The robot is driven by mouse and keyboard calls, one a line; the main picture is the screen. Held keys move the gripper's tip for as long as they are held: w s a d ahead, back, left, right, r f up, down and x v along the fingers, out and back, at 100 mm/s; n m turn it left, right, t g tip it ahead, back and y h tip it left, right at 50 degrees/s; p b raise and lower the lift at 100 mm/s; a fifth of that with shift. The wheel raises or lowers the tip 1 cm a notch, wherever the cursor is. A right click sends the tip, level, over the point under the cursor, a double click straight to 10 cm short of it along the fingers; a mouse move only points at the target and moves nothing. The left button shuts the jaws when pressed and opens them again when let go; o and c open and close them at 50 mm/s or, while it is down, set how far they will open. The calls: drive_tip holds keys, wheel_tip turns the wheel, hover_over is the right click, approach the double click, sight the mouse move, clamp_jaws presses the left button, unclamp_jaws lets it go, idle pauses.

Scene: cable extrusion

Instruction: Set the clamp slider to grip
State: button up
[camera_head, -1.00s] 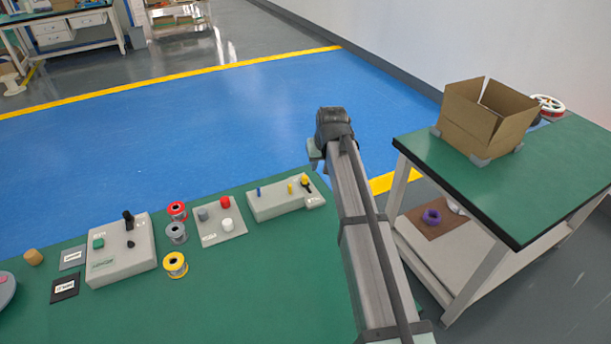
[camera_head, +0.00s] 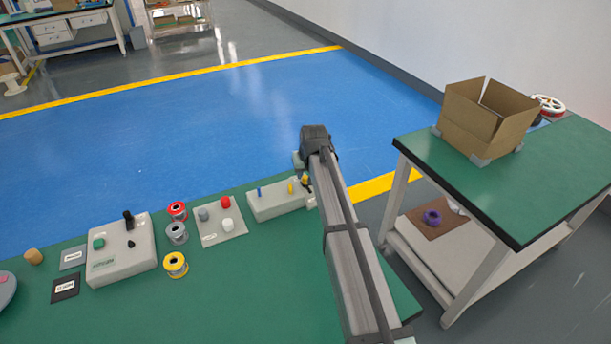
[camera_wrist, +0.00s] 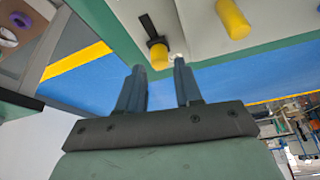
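The clamp fixture is a long beige block (camera_head: 270,204) at the right end of the green bench. It carries a blue peg and two yellow parts. In the wrist view, a yellow knob (camera_wrist: 159,55) sits at the end of a black slot or bar on the beige surface; it looks like the clamp slider. A second yellow peg (camera_wrist: 233,18) stands to its right. My gripper (camera_wrist: 158,70) is open, its two dark fingers apart, with the knob just beyond and between the fingertips. I cannot tell if they touch. In the head view my arm partly hides the block's right end.
Red, grey and yellow spools (camera_head: 176,264), a plate with coloured buttons (camera_head: 222,222) and a control box (camera_head: 122,252) stand left of the block. A side table (camera_head: 520,200) with a cardboard box (camera_head: 485,118) is at the right.

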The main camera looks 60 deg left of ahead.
sight(305, 180)
drive_tip(key=shift+x, duration=1.25)
drive_tip(key=shift+c, duration=0.5)
clamp_jaws()
